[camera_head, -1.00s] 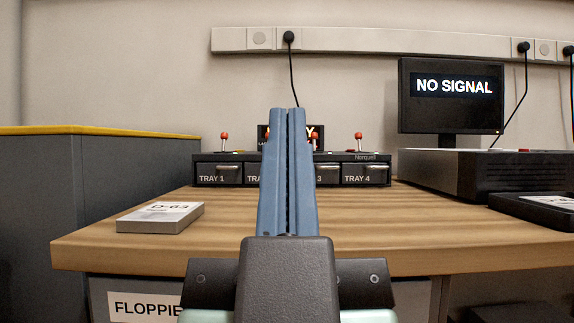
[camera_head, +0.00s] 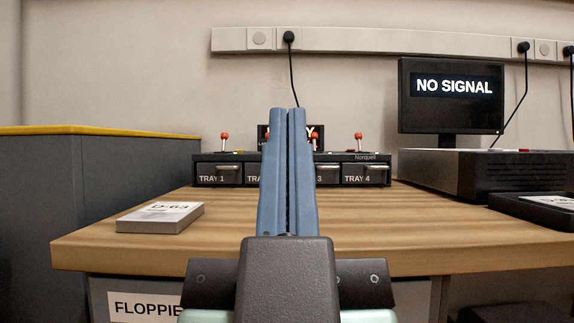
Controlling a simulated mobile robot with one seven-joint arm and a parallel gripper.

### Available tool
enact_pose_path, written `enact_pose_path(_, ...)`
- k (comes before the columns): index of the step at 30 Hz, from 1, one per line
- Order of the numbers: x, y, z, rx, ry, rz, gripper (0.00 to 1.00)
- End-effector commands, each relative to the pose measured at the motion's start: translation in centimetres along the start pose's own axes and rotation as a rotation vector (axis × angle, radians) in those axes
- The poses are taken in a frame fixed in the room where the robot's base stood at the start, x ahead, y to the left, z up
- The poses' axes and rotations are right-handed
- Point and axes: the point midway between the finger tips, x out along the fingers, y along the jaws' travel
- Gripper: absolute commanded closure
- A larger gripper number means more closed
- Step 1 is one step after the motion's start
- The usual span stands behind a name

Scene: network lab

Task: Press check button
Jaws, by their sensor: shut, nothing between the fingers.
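My gripper (camera_head: 288,112) points forward over the desk with its two blue fingers together and nothing between them. Behind it stands a black tray unit (camera_head: 222,158) with drawers labelled TRAY 1 to TRAY 4 and red-topped levers (camera_head: 358,138) on top. My fingers cover the middle of this unit and most of a small lit display (camera_head: 263,133) behind it. I cannot make out a button labelled check. A small red part (camera_head: 523,150) shows on top of the dark box at the right; I cannot tell whether it is a button.
A monitor (camera_head: 451,115) reading NO SIGNAL stands on a dark box (camera_head: 480,172) at the right. A labelled D-63 block (camera_head: 160,218) lies front left on the wooden desk (camera_head: 420,240). A black tray (camera_head: 530,212) sits at the right edge. A grey cabinet (camera_head: 110,170) stands left.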

Motion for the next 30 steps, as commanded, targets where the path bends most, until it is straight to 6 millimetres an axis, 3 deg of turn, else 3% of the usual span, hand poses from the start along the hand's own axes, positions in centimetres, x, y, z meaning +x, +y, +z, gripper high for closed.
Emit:
enact_pose_path(5, 0.5, 0.0, -0.5, 0.000, 0.000, 0.000, 1.00)
enact_pose_path(11, 3.2, 0.0, -3.1, 0.001, 0.000, 0.000, 1.00)
enact_pose_path(30, 18.7, 0.1, -17.8, 0.005, 0.000, 0.000, 1.00)
